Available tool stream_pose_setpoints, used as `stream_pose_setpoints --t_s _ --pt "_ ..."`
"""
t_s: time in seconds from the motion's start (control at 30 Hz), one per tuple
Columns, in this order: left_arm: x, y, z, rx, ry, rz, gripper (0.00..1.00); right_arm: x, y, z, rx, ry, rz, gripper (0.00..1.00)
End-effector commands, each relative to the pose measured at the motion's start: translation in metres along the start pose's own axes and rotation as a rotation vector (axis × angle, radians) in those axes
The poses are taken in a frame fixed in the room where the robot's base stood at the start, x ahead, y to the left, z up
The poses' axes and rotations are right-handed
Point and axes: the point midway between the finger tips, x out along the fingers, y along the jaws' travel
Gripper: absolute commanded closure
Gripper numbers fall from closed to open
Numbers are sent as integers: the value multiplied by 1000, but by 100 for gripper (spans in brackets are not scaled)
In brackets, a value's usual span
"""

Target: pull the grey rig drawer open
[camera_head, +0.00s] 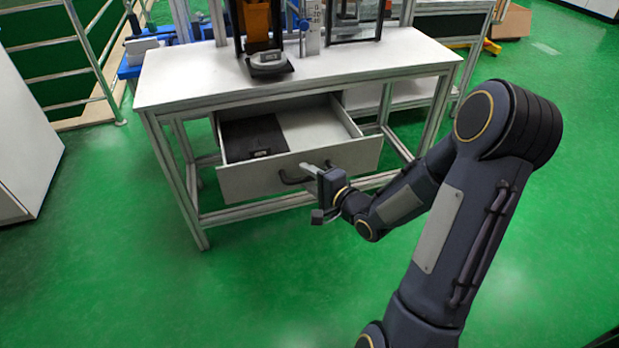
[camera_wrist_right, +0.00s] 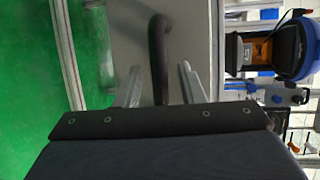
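The grey rig drawer (camera_head: 355,156) stands pulled out under the white table, its inside showing from above. Its dark bar handle (camera_head: 290,180) is on the front panel, partly hidden by my right gripper (camera_head: 312,178). In the right wrist view, the handle (camera_wrist_right: 158,55) lies between the two pale fingers of my right gripper (camera_wrist_right: 160,85), with a gap on each side. The fingers are apart and do not appear to press on it. The drawer front (camera_wrist_right: 125,35) fills the upper middle of that view. My left gripper is not in view.
A dark flat insert (camera_head: 255,138) lies in the drawer's left part; the right part looks empty. The white table (camera_head: 400,55) carries the rig and a grey device (camera_head: 268,62). Green floor (camera_head: 260,290) in front is clear. A white cabinet (camera_head: 25,145) stands at left.

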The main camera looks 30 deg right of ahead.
Motion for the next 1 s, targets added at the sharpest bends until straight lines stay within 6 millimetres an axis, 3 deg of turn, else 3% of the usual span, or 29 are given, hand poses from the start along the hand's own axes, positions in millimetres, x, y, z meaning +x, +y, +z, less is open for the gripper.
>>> stream_pose_setpoints --t_s 0.27,0.7,1.0 --pt "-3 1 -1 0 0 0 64 -7 -1 0 -1 1 0 64" --pt "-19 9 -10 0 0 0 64 -73 -1 -1 0 3 1 64" --pt "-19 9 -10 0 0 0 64 -78 0 0 0 0 0 64"
